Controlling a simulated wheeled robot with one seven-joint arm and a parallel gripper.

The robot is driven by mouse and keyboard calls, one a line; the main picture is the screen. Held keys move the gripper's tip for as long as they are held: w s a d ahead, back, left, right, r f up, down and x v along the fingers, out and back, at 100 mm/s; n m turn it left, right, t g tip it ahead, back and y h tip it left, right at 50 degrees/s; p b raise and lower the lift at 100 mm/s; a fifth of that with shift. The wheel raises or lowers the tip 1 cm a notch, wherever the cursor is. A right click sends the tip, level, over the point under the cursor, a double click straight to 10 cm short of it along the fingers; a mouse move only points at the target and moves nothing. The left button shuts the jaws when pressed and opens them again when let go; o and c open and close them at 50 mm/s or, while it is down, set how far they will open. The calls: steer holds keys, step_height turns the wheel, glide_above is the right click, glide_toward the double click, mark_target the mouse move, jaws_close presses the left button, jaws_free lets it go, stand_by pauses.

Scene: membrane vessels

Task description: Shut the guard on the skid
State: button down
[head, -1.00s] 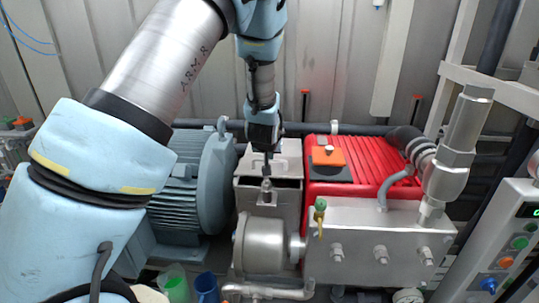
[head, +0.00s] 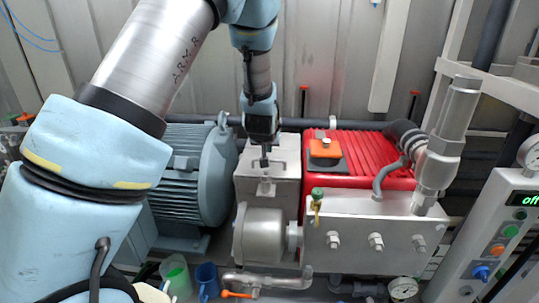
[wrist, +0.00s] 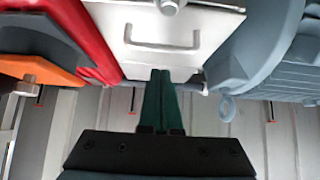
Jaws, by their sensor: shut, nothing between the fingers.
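The guard (head: 285,155) is a grey metal box with a lid, between the blue-grey motor and the red pump. Its lid looks lowered onto the box, and no dark opening shows at its front; whether it is fully seated I cannot tell. In the wrist view the pale lid (wrist: 222,28) carries a bar handle (wrist: 162,45). My gripper (head: 265,164) is over the lid with its fingers together and empty. In the wrist view my gripper's green fingertips (wrist: 162,73) reach the lid's edge beside the handle; contact is unclear.
The motor (head: 185,170) stands left of the guard and the red pump (head: 375,160) right. A silver vertical fitting (head: 445,145) rises at the pump's right. A control panel (head: 505,240) stands far right. A blue mug (head: 207,280) and a green cup (head: 176,278) are below.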

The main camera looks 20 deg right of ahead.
steer(key=s+a+f+b+v, duration=0.1)
steer(key=b+v, duration=0.1)
steer(key=v, duration=0.7)
steer(key=s+a+f+n+g+y, duration=0.1)
steer(key=s+a+n+g+y, duration=0.15)
steer(key=a, duration=1.55)
steer(key=s+a+n+g, duration=0.1)
steer(key=s+a, duration=0.3)
steer(key=a, duration=0.3)
steer(key=s+a+n+g+y, duration=0.1)
steer(key=s+a+g, duration=0.1)
steer(key=s+a, duration=0.2)
steer(key=a, duration=0.3)
steer(key=shift+s+a, duration=0.2)
steer(key=shift+a, duration=0.15)
